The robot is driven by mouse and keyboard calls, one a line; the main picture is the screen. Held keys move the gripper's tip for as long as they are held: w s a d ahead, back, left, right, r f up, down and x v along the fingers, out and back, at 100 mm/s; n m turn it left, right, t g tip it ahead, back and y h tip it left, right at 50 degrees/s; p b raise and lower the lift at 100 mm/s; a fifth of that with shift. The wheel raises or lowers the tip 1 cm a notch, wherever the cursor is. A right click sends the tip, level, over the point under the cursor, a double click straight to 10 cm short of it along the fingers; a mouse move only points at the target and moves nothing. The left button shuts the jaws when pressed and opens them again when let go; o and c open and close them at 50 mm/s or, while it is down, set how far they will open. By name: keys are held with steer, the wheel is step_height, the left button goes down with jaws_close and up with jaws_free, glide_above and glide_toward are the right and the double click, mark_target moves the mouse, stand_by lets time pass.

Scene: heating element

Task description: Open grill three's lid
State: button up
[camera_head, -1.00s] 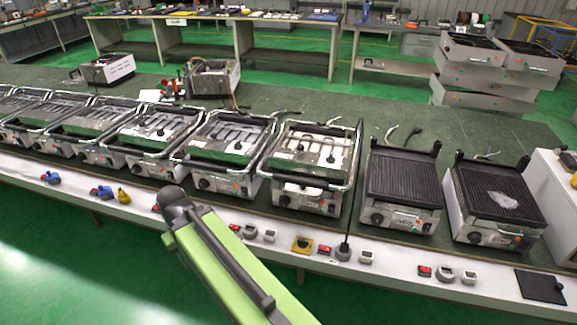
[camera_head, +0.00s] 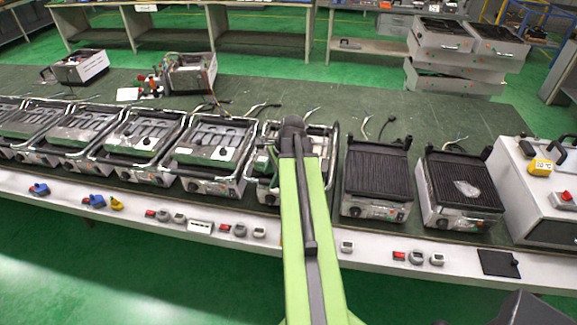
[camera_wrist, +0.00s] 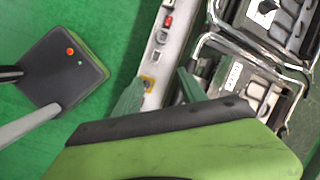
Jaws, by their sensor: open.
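A row of contact grills stands along the bench. Several on the left have looped chrome handle frames, and the two at the right show bare ribbed dark plates. I cannot read which is grill three; the third from the right (camera_head: 268,192) is partly hidden behind my arm. Its neighbour to the left (camera_head: 207,150) has its handle frame in clear view. In the wrist view my gripper (camera_wrist: 160,90) is open and empty, its green fingers apart over the bench's front strip. A grill's chrome handle (camera_wrist: 240,48) lies to the right of the fingers, apart from them.
The white front strip (camera_head: 130,215) carries switches and knobs. A white box (camera_head: 540,200) stands at the right end. Two open units (camera_head: 80,66) (camera_head: 190,72) sit at the back left. Green floor in front is free.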

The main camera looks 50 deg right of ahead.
steer(key=s+d+r+m+t+p, duration=0.1)
steer(key=s+d+r+m, duration=0.2)
steer(key=d, duration=0.2)
steer(key=s+d+r+m+p, duration=0.1)
steer(key=s+d+r+m, duration=0.1)
steer(key=s+d+m, duration=0.3)
steer(key=shift+n+h, duration=0.3)
steer(key=shift+n, duration=0.5)
steer(key=b+x, duration=0.5)
steer(key=w+b+x, duration=0.1)
steer(key=b+x, duration=0.4)
steer(key=x, duration=0.1)
steer(key=b+x, duration=0.5)
steer(key=x, duration=0.1)
steer(key=shift+w+d+r, duration=0.2)
steer(key=shift+w+d, duration=0.05)
steer(key=shift+d, duration=0.05)
steer(key=shift+w+f+b, duration=0.3)
steer(key=shift+f+b, duration=0.1)
steer(key=shift+b, duration=0.05)
steer(key=shift+a, duration=0.1)
jaws_close()
steer(key=shift+r, duration=0.1)
